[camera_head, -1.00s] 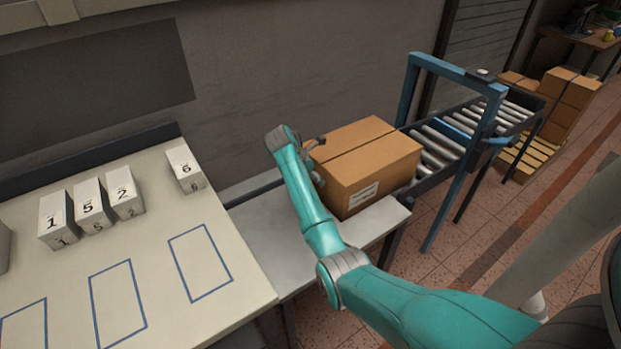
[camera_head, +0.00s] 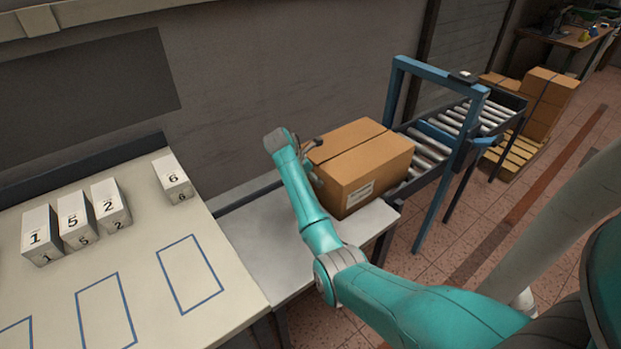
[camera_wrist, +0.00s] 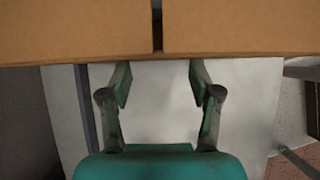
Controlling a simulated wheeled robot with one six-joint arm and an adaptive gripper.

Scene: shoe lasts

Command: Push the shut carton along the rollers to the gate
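The shut carton (camera_head: 362,168) is brown, with a dark seam along its top and a white label on its front side. It sits at the right end of the grey table and reaches the start of the rollers (camera_head: 428,150). The blue gate (camera_head: 436,75) spans the rollers to its right.
White numbered boxes (camera_head: 75,220) stand on the pale table (camera_head: 240,290) at left, beside blue outlined rectangles. A wall runs behind the carton. More cartons (camera_head: 545,100) are stacked on a pallet beyond the rollers. The grey table (camera_head: 255,240) left of the carton is clear.

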